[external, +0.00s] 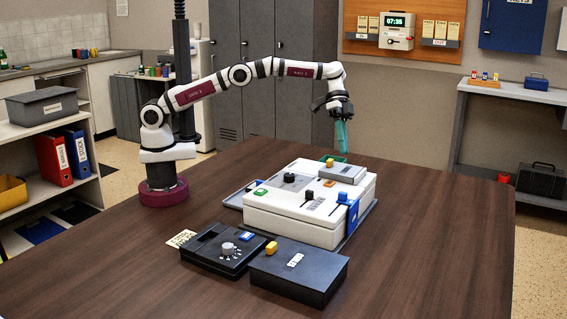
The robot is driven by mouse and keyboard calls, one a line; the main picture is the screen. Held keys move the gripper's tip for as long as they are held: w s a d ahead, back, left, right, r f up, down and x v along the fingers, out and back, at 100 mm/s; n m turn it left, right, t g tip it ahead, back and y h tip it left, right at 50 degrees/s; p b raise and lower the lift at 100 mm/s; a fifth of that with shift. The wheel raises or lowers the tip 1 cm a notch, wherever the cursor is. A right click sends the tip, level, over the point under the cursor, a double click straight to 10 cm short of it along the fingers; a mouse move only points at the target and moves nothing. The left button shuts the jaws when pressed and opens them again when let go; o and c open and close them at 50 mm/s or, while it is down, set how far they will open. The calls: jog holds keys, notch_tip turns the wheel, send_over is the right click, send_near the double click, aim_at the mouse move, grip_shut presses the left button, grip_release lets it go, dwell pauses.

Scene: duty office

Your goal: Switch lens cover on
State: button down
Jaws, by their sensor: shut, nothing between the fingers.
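A white control box (292,222) sits on the table with several controls on top. These include black knobs (289,178), a black switch (309,196), a green-framed control (260,192), an orange-framed control (328,183) and a blue lever (342,197). A raised grey block (342,173) with a yellow knob (329,162) stands at its back right. Labels are too small to read, so I cannot tell which part is the lens cover. My gripper (342,148), with teal fingers, is shut and empty, pointing down above the back right of the box, apart from it.
A green item (337,158) lies behind the grey block. The table (440,220) is clear at right.

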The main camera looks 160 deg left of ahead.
aim_at(335, 213)
jog(key=shift+s+a+f, duration=0.25)
jog(key=shift+s+a, duration=0.25)
jog(key=shift+s, duration=0.05)
jog(key=x, duration=0.9)
jog(key=shift+w+f, duration=0.25)
jog(key=shift+w+d+f, duration=0.1)
jog(key=shift+w+d, duration=0.8)
jog(key=shift+w, duration=0.1)
jog(key=shift+w+d, duration=0.55)
jog(key=w+d, duration=0.5)
jog(key=shift+w+d, duration=0.3)
jog(key=shift+w, duration=0.05)
